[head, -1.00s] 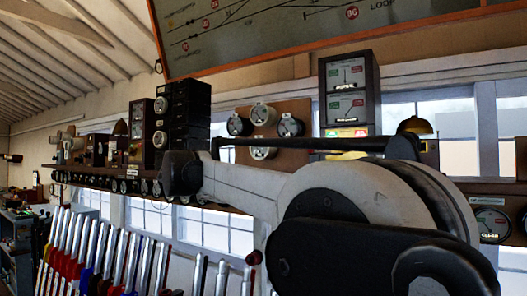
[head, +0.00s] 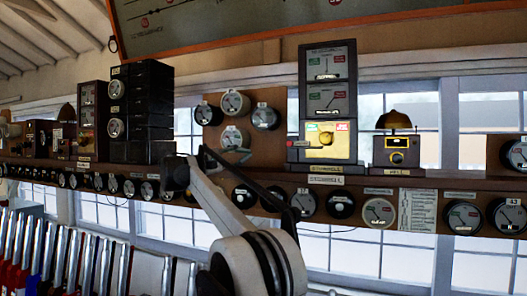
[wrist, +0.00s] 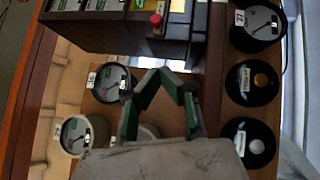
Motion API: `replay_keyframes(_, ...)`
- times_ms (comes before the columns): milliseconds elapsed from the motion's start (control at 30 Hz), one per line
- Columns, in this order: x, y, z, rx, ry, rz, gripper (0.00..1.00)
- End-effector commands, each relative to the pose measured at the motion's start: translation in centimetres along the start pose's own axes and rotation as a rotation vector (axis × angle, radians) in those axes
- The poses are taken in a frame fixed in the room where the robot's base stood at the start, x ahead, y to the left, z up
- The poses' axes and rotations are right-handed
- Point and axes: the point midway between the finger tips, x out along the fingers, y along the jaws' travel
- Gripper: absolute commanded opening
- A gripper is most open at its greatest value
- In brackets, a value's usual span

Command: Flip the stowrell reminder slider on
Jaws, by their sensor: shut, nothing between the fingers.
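The tall dark block instrument (head: 328,90) stands on the shelf, with stacked dial faces and a lit yellow lower panel (head: 328,141). A label plate (head: 326,180) below it is too small to read surely. In the wrist view its dark case (wrist: 130,25) is at the top, turned sideways. A small red-topped piece (wrist: 156,22) sticks out from the case; I cannot tell whether it is the reminder slider. My gripper (wrist: 160,76) is shut and empty, its fingertips in front of the board and apart from the red-topped piece. I cannot make out the fingers in the head view.
Round dials (head: 235,103) on a wooden board are left of the instrument. A brass bell (head: 394,119) on a box stands right of it. More round instruments (head: 380,212) line the shelf front. Several levers (head: 45,245) stand at lower left. A black stacked case (head: 150,110) is further left.

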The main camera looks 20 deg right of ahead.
Motion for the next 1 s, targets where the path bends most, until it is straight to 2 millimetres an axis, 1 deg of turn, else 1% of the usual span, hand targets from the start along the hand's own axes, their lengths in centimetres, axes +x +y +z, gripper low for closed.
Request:
replay_keyframes(33, 0.8, 0.1, 0.1, -0.001, -0.001, -0.001, 0.00)
replay_keyframes(167, 3.1, 0.1, 0.1, -0.001, -0.002, -0.002, 0.00)
replay_keyframes(500, 9.6, 0.1, 0.1, -0.001, -0.001, -0.003, 0.00)
replay_keyframes(733, 10.9, 0.1, 2.0, 0.000, 0.000, -0.003, 0.00)
replay_keyframes(1000, 11.8, 0.0, 2.9, 0.000, 0.001, -0.003, 0.00)
